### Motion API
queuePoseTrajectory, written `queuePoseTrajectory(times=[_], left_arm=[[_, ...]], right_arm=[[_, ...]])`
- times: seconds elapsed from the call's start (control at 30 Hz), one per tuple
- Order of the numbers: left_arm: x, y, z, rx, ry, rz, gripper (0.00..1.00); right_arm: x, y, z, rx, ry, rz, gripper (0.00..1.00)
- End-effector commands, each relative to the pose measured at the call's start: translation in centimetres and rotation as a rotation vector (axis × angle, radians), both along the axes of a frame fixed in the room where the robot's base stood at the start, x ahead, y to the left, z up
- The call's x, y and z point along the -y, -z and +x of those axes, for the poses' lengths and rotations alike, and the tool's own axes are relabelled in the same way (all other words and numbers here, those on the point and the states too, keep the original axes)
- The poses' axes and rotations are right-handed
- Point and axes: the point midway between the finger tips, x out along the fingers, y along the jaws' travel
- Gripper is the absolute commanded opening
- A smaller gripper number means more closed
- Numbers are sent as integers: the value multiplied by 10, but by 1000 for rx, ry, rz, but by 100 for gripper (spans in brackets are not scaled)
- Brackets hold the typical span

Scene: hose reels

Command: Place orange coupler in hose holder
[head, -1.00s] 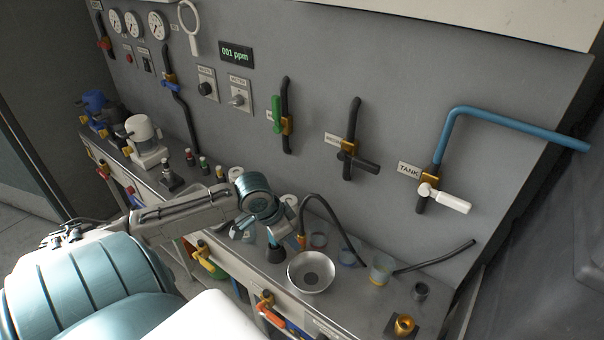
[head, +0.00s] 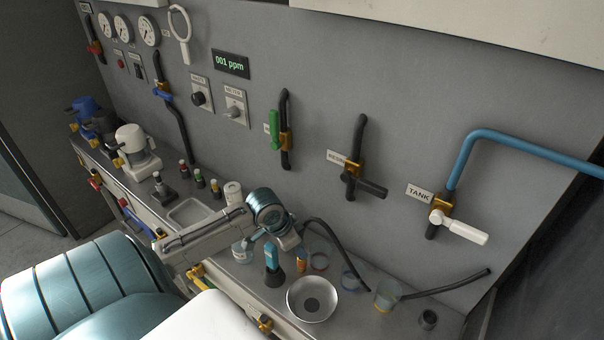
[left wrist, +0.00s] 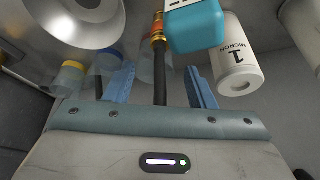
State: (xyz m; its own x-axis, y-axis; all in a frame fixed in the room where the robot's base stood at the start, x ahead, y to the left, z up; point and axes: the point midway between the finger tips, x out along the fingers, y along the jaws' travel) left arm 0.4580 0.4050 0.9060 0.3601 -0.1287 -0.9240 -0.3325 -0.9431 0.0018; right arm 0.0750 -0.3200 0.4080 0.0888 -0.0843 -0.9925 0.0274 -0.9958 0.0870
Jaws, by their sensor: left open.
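In the head view the arm's wrist partly hides the fingers. I cannot tell which fitting is the hose holder; a dark round socket (head: 428,320) stands at the bench's right end. My right gripper is out of view.
A teal meter (head: 272,255) stands in a dark base close to the coupler. A metal bowl (head: 313,299) and a glass beaker (head: 387,294) sit to the right. A white cylinder (left wrist: 236,60) is near my fingers. The wall has valves and gauges.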

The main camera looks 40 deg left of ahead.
Motion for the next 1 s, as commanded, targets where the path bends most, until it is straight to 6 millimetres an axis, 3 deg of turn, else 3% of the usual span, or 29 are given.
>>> queuePoseTrajectory(times=[0.27,0.5,0.8,0.87,1.0], left_arm=[[3,17,7,-2,-3,-5,50],[6,44,17,-1,-2,-2,50],[6,50,18,0,0,0,50],[6,50,18,0,0,0,42],[6,50,18,0,0,0,15]], right_arm=[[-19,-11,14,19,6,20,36],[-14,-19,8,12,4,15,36],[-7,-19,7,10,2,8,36],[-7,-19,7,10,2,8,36],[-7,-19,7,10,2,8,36]])
